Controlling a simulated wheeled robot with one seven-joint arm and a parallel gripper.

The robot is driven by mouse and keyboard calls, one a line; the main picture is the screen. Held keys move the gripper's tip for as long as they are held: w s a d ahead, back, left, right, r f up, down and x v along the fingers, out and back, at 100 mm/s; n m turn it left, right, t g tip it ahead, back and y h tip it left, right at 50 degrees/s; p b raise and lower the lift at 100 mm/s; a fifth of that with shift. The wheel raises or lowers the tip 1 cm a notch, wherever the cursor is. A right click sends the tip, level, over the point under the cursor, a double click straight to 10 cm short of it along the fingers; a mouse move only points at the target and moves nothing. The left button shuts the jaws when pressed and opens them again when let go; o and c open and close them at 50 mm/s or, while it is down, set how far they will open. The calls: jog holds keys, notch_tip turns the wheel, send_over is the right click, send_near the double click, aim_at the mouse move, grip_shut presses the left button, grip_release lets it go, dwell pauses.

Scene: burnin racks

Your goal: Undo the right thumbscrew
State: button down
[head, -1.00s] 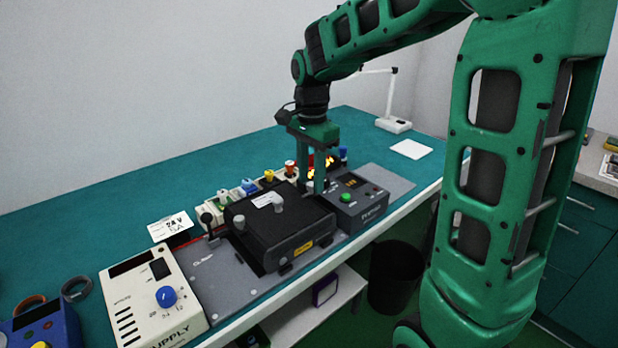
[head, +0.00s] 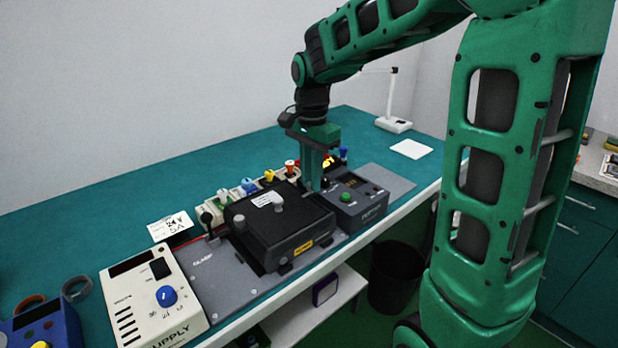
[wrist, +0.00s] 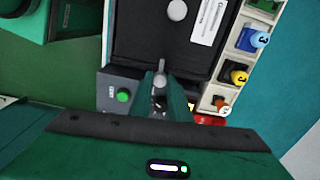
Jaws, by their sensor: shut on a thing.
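A black box (head: 262,232) with a pale grey knob (head: 278,205) and a white label on its top sits on a grey plate on the bench. My gripper (head: 313,188) points down at the right end of the box, beside the control unit. In the wrist view, my gripper's fingers (wrist: 160,95) are closed around a small grey thumbscrew (wrist: 161,67) at the box's edge. The knob also shows in the wrist view (wrist: 177,10).
A dark control unit (head: 362,203) with a green button stands close on the right. A row of coloured knobs, including a yellow one (head: 269,176), runs behind the box. A cream supply unit (head: 150,297) stands at left. The bench's back left is clear.

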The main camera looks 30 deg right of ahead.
jog(key=n, duration=0.8)
jog(key=shift+n, duration=0.3)
jog(key=n, duration=0.4)
jog(key=shift+n, duration=2.2)
jog(key=c, duration=1.7)
grip_release()
jog(key=shift+o, duration=0.2)
jog(key=shift+r, duration=0.1)
